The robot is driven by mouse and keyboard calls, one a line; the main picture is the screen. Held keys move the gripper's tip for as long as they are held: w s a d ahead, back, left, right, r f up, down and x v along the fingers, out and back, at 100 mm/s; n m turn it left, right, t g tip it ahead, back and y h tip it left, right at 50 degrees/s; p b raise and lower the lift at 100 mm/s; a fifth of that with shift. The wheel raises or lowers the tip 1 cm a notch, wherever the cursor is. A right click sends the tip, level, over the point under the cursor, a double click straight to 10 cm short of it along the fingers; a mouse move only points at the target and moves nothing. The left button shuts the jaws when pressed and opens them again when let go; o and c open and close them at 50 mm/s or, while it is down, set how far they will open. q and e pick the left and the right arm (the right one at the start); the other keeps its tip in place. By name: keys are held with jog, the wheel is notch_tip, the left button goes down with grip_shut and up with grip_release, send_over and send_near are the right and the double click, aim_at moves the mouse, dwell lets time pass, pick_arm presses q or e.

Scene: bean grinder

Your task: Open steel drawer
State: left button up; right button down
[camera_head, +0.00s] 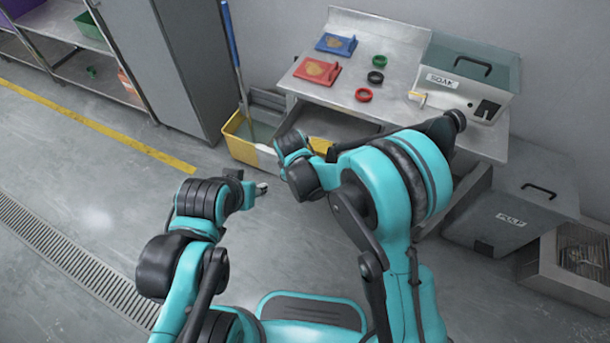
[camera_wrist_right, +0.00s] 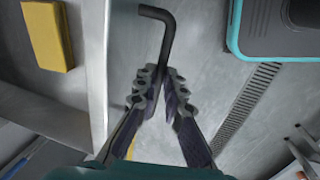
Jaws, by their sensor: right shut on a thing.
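The steel drawer (camera_head: 345,122) is under the steel workbench (camera_head: 345,93), largely hidden behind my right arm. In the right wrist view the drawer's pale front edge (camera_wrist_right: 97,75) runs down the left side. Its inside shows beyond that edge, with a yellow block (camera_wrist_right: 48,35) in it, so the drawer stands at least partly open. A black bent handle (camera_wrist_right: 158,20) reaches down between the fingers of my right gripper (camera_wrist_right: 158,82), which is shut on it. My left gripper (camera_head: 261,188) hangs empty over the floor, apart from the drawer; its finger gap is unclear.
A yellow bin (camera_head: 240,146) with a blue-handled tool stands left of the workbench. Coloured boards, rings and a SOAK machine (camera_head: 466,75) are on top. A grey PULP box (camera_head: 515,212) stands to the right. The floor (camera_head: 95,215) at left is clear.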

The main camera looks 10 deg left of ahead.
jog(key=shift+s, duration=0.15)
jog(key=c, duration=1.6)
grip_release()
notch_tip(320, 180, up, 12)
jog(key=s, duration=0.2)
jog(key=shift+a, duration=0.45)
jog(key=shift+s+f, duration=0.1)
